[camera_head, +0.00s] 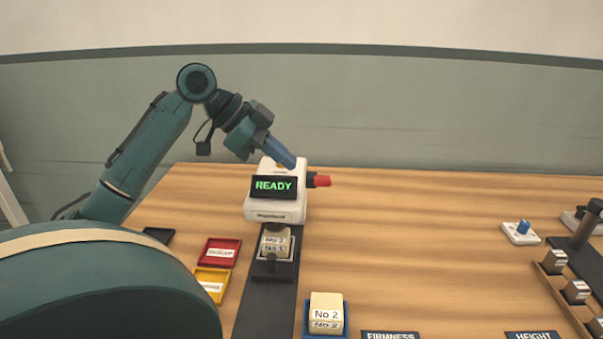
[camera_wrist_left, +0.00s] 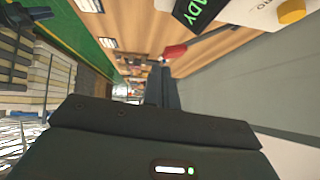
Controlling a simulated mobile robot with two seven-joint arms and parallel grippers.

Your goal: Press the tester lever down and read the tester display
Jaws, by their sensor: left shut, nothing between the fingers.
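The white tester (camera_head: 275,213) stands on the table. Its display (camera_head: 273,187) reads READY in green; part of the display also shows in the left wrist view (camera_wrist_left: 196,10). The lever (camera_head: 320,181) has a red end and sticks out from the tester's right side; its red end also shows in the left wrist view (camera_wrist_left: 175,52). A pale block (camera_head: 275,242) marked No 2 sits in a holder in front of the tester. My left gripper (camera_head: 289,160) is shut and empty at the tester's top, left of and above the lever; I cannot tell whether it touches. My right gripper is out of view.
A red tray (camera_head: 220,251) and a yellow tray (camera_head: 211,285) lie left of the dark strip (camera_head: 266,310). Another No 2 block (camera_head: 326,302) sits in a blue tray in front. A rack (camera_head: 562,292) with blocks stands at right.

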